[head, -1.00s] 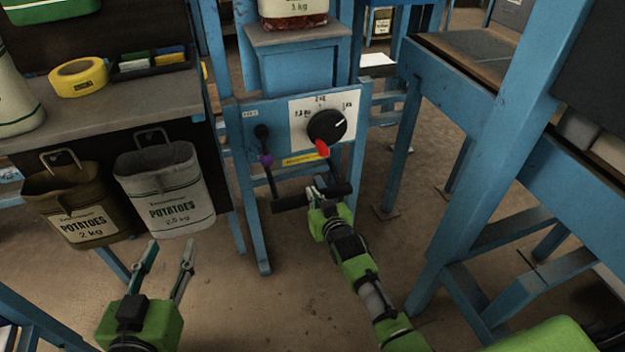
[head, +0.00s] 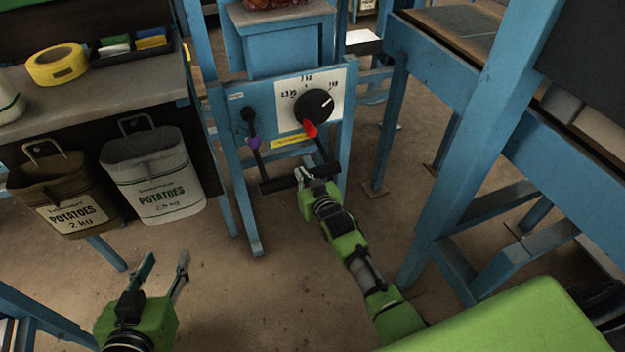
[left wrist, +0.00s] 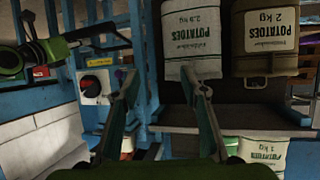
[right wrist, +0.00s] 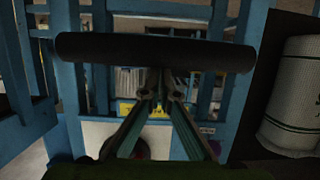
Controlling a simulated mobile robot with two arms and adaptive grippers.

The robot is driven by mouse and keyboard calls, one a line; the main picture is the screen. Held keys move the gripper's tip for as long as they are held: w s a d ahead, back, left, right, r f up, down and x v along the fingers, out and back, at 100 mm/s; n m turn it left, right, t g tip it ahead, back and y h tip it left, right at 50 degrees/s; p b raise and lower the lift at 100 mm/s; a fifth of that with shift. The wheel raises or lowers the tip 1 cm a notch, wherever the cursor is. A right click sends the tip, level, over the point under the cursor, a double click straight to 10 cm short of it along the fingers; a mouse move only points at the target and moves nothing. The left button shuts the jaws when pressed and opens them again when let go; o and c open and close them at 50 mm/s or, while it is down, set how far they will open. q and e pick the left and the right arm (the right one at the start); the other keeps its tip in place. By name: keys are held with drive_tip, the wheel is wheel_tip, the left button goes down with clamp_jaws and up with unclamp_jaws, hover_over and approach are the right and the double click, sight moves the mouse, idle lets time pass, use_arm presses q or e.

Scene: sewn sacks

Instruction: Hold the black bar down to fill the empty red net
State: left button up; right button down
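The black bar (head: 283,184) runs across the front of a blue stand, below its dial panel. My right gripper (head: 303,174) is at the bar's middle. In the right wrist view its fingers (right wrist: 164,82) are drawn together, their tips against or just beside the bar (right wrist: 100,50), not clearly around it. Contact is hard to tell. A red netted bundle (head: 275,3) shows only its bottom edge on the stand's top; whether this is the task's net I cannot tell. My left gripper (head: 168,262) is open and empty over the floor, also in the left wrist view (left wrist: 162,85).
The panel has a black dial (head: 314,103) with a red tip and a purple-knobbed lever (head: 254,143). Brown (head: 60,190) and white (head: 150,175) potato sacks hang from the left bench, which bears yellow tape (head: 56,64). A blue table frame (head: 470,130) stands right.

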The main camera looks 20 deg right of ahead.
use_arm(q)
drive_tip(key=s+a+f+g+y+p, duration=0.1)
drive_tip(key=s+a+f+g+p, duration=0.2)
drive_tip(key=s, duration=0.5)
drive_tip(key=s+a+f+g+y+p, duration=0.1)
drive_tip(key=s+a+f+g+p, duration=0.1)
drive_tip(key=s+f+g, duration=0.4)
wheel_tip(320, 180, down, 3)
drive_tip(key=shift+s+a+r+n+g+y+p, duration=0.2)
drive_tip(key=shift+s+a+n+g+y+p, duration=0.3)
drive_tip(key=shift+s, duration=0.6)
use_arm(e)
drive_tip(key=s+r, duration=0.6)
drive_tip(key=s, duration=0.4)
drive_tip(key=shift+d, duration=0.2)
use_arm(q)
drive_tip(key=shift+d, duration=0.1)
